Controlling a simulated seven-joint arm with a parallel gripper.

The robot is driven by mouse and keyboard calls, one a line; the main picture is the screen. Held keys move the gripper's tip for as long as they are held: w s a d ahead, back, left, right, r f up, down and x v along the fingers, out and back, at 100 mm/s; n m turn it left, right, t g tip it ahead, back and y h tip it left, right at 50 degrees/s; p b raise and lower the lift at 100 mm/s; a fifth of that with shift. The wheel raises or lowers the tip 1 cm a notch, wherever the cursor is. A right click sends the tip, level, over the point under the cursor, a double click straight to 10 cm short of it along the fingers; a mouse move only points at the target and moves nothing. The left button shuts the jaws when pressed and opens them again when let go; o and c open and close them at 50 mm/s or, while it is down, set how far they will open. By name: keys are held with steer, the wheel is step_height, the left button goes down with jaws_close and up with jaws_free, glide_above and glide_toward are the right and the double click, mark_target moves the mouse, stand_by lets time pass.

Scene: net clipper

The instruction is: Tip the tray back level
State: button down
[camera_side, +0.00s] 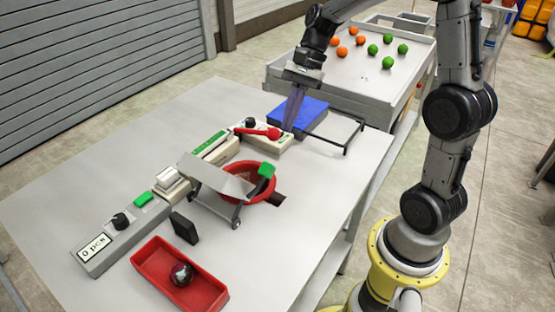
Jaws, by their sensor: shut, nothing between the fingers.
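A grey metal tray (212,178) stands in the middle of the table. It slopes down to the right, its lower edge over a red bowl (238,192). A red-knobbed lever (259,132) lies across a pale box behind the tray. My gripper (289,127) points down, shut and empty, just right of the lever's red knob. I cannot tell whether its fingertips touch the knob. It is apart from the tray. The bowl's left part is hidden by the tray.
A blue block (298,108) with a black frame (345,132) stands behind my gripper. A cart with green and orange balls stands behind. The table's front right is clear.

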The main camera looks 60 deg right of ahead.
steer(key=shift+m+y, duration=0.3)
steer(key=shift+m, duration=0.5)
steer(key=d+f, duration=0.4)
steer(key=shift+w+f, duration=0.1)
steer(key=shift+w, duration=0.1)
steer(key=shift+g, duration=0.3)
steer(key=x, duration=1)
steer(key=shift+a, duration=0.1)
steer(key=shift+w+a+r, duration=0.1)
steer(key=shift+a+r, duration=0.65)
steer(key=shift+r, duration=0.2)
steer(key=shift+a+r, duration=0.5)
steer(key=shift+r, duration=0.15)
